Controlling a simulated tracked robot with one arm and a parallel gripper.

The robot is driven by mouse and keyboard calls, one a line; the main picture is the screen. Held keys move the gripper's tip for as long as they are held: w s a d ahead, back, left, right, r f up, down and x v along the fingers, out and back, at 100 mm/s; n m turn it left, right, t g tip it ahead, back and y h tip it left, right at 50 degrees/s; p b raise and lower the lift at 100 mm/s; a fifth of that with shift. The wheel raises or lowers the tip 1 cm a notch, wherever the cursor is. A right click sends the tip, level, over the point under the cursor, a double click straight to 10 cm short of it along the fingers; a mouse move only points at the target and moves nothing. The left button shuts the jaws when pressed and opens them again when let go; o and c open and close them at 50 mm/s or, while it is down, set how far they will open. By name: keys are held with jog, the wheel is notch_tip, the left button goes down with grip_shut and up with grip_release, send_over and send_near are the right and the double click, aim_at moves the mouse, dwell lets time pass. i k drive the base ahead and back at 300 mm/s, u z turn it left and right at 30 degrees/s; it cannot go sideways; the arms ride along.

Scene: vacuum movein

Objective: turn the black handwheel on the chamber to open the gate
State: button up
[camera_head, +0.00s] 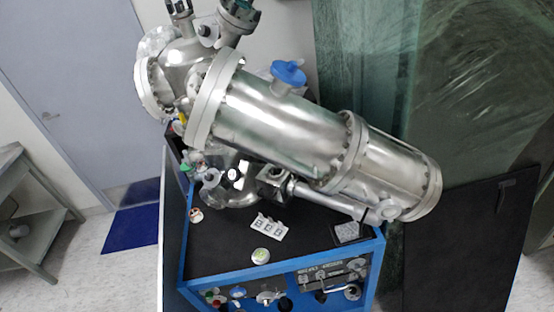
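The chamber (280,125) is a shiny steel cylinder with bolted flanges. It shows tilted in the picture, running from upper left to lower right above the bench. A blue knob (289,72) sits on a short port on its upper side. Small dark parts (178,6) top a port at the upper left, cut by the picture's top edge. I cannot tell whether they are the black handwheel, and no clear black wheel shows elsewhere. My gripper is not in view.
The chamber stands on a blue-framed bench (377,262) with a black top and front controls. A white label plate (268,227) and a small round green-and-white item (260,256) lie on it. A grey table (28,215) stands left. Floor at lower left is clear around a blue mat (130,228).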

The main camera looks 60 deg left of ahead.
aim_at(234, 172)
jog(key=z, duration=0.05)
jog(key=k, duration=1.4)
jog(key=u, duration=0.85)
jog(key=i, duration=1)
jog(key=z, duration=0.1)
